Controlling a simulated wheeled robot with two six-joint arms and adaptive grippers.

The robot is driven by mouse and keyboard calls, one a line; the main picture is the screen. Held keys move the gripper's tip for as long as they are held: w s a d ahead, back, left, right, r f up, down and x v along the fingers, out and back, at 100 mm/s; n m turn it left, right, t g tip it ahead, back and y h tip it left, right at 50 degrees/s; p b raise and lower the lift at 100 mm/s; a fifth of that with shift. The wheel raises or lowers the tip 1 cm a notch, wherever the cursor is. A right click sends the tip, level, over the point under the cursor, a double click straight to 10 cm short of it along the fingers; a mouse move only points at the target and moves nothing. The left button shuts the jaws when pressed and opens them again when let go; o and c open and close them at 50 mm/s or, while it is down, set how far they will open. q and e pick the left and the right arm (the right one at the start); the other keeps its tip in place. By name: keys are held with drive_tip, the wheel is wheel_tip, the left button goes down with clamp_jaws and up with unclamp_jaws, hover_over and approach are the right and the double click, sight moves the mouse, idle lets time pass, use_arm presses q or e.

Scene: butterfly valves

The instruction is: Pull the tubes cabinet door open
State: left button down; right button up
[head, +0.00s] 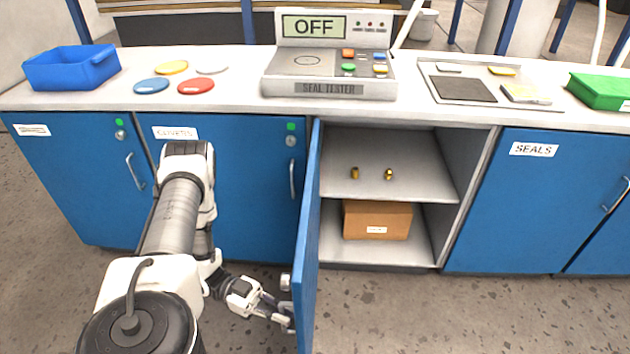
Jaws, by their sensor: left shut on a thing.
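A blue cabinet door (308,230) stands swung wide open toward me, seen nearly edge-on. Its label is not visible. Behind it the cabinet (385,150) is open, with a grey shelf. Two small brass pieces (388,174) stand on the shelf, and a cardboard box (377,220) sits below. My left gripper (285,318) is at the door's left side, low in the view, shut on the door's handle, which is mostly hidden by the fingers. My right gripper is not in view.
Closed blue doors flank the open cabinet, one labelled SEALS (540,190). The counter above holds a seal tester (330,88) reading OFF, a blue bin (72,68), coloured discs and a green box (602,92). The floor right of the door is clear.

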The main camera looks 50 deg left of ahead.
use_arm(q)
drive_tip(key=shift+s+a, duration=0.6)
drive_tip(key=shift+a, duration=0.15)
drive_tip(key=c, duration=1.5)
unclamp_jaws()
drive_tip(key=v, duration=1.2)
drive_tip(key=shift+a+f, duration=0.1)
drive_tip(key=shift+a, duration=0.05)
